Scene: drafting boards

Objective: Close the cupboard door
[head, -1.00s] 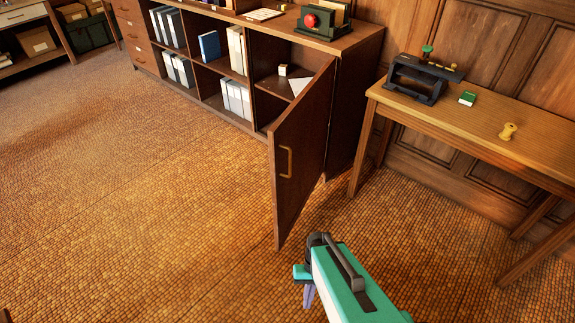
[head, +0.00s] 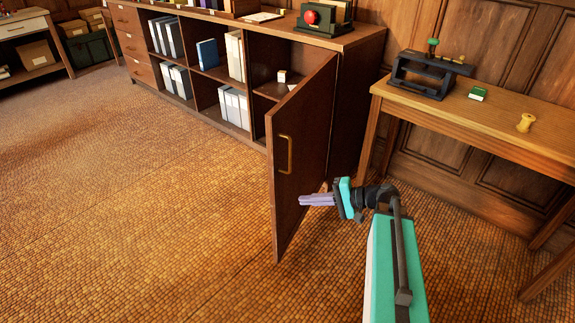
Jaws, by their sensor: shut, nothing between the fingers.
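The cupboard door (head: 300,165) is brown wood and stands wide open, swung out from the right end of the low cabinet (head: 355,95). I cannot tell whether the fingers touch the door.
A wooden table (head: 480,125) stands at the right with a black device (head: 430,75), a green-and-white block (head: 478,94) and a yellow spool (head: 525,122). Open shelves (head: 205,85) hold binders. The floor (head: 130,200) left of the door is clear.

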